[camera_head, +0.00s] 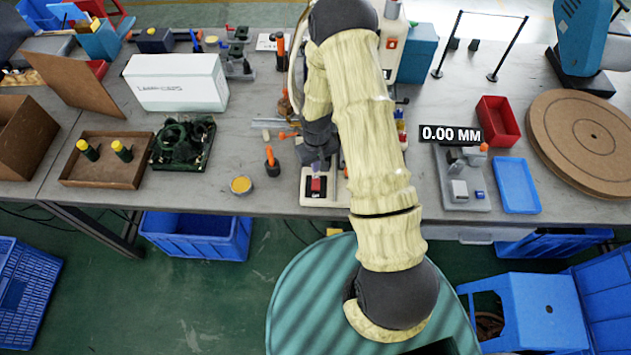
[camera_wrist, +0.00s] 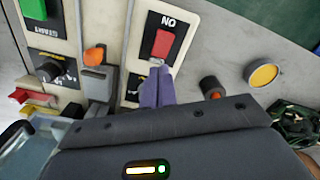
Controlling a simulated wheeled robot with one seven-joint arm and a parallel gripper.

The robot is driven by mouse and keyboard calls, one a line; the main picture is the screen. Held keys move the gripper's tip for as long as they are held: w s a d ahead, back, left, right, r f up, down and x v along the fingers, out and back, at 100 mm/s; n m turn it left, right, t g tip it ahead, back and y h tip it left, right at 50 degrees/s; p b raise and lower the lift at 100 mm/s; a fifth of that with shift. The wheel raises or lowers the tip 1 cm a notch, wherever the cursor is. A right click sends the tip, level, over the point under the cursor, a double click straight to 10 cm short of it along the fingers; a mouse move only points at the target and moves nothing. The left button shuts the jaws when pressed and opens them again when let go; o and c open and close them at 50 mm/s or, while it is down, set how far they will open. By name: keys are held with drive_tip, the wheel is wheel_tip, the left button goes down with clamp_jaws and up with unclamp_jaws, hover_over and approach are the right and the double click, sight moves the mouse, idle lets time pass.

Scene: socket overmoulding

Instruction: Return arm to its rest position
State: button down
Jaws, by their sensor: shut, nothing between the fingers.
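My arm reaches forward over the table in the head view, with my gripper (camera_head: 318,165) low above a switch box with a red rocker (camera_head: 316,184). In the wrist view my gripper (camera_wrist: 163,72) shows as two purple-grey fingertips pressed together and empty. The tips are close to the lower edge of the red rocker switch (camera_wrist: 162,43), which is marked NO. I cannot tell whether they touch it. My forearm hides part of the table behind it.
A yellow-topped round button (camera_head: 241,185) and an orange-capped post (camera_head: 272,161) stand left of my gripper. A gauge (camera_head: 462,178) reading 0.00 MM and a blue tray (camera_head: 516,185) lie to the right. A white box (camera_head: 176,82) stands at the left.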

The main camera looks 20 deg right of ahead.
drive_tip(key=shift+r, duration=0.5)
drive_tip(key=s+r+m+t, duration=0.1)
drive_tip(key=s+r, duration=0.6)
drive_tip(key=r, duration=0.6)
drive_tip(key=s+r+m+t, duration=0.1)
drive_tip(key=s+r, duration=0.6)
drive_tip(key=r, duration=0.6)
drive_tip(key=shift+s+r+t, duration=0.15)
drive_tip(key=shift+s+t, duration=0.05)
drive_tip(key=shift+t, duration=0.1)
